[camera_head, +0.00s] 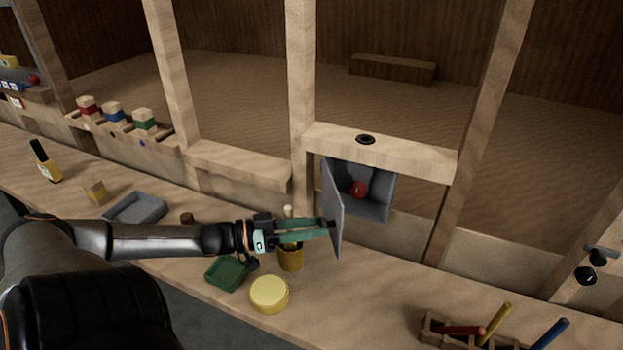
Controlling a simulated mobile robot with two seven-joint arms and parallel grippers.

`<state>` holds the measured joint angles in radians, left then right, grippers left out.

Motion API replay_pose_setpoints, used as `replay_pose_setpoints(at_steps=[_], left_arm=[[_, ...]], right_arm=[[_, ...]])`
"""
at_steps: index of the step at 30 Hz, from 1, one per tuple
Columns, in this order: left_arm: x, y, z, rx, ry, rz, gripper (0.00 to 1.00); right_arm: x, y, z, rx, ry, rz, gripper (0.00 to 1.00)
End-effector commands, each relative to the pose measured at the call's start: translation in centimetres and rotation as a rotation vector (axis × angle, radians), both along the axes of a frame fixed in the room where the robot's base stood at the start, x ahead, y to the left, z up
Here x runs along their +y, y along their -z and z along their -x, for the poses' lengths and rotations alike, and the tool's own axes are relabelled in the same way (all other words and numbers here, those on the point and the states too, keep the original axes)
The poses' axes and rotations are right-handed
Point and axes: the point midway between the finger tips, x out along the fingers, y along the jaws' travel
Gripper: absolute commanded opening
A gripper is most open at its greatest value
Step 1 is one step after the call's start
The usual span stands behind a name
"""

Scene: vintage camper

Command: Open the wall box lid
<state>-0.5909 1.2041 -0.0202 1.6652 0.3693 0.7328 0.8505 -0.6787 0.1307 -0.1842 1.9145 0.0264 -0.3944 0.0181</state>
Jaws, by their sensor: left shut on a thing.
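The grey wall box (378,205) is mounted under a wooden ledge between two posts. A red ball (358,189) shows inside it. Its lid (333,212) is swung out at the box's left side, so the inside is open to view. My left gripper (330,227) comes in from the left, and its green fingers are shut on the lid near its edge. The exact grip point is partly hidden by the fingertips. My right gripper is not in view.
A grey tray (136,208) lies further left. A wooden rack (436,328) with coloured sticks is at front right.

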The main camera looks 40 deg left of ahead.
Motion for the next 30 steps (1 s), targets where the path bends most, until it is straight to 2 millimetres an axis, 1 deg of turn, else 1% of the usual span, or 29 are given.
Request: replay_pose_setpoints(at_steps=[2,3,10,11,18,22,26,30], left_arm=[[-0.1,0.0,0.0,-0.002,0.001,0.000,0.00],[-0.1,0.0,0.0,-0.002,0.001,0.000,0.44],[0.0,0.0,0.0,-0.001,0.000,-0.001,0.70],[0.0,0.0,0.0,-0.001,0.000,-0.001,0.71],[0.0,0.0,0.0,0.000,-0.001,0.000,0.71],[0.4,-0.1,0.5,0.003,-0.002,-0.001,0.71],[1.3,-0.1,1.8,0.006,-0.003,-0.002,0.71],[2.7,-0.2,4.0,0.007,-0.004,-0.001,0.71]], right_arm=[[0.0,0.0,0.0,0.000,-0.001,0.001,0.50],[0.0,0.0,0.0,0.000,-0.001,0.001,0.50],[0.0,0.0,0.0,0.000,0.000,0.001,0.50],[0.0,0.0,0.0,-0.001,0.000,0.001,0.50],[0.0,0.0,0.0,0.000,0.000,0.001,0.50],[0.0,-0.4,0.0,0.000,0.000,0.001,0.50],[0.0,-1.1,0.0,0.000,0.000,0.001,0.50],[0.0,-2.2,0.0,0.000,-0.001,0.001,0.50]])
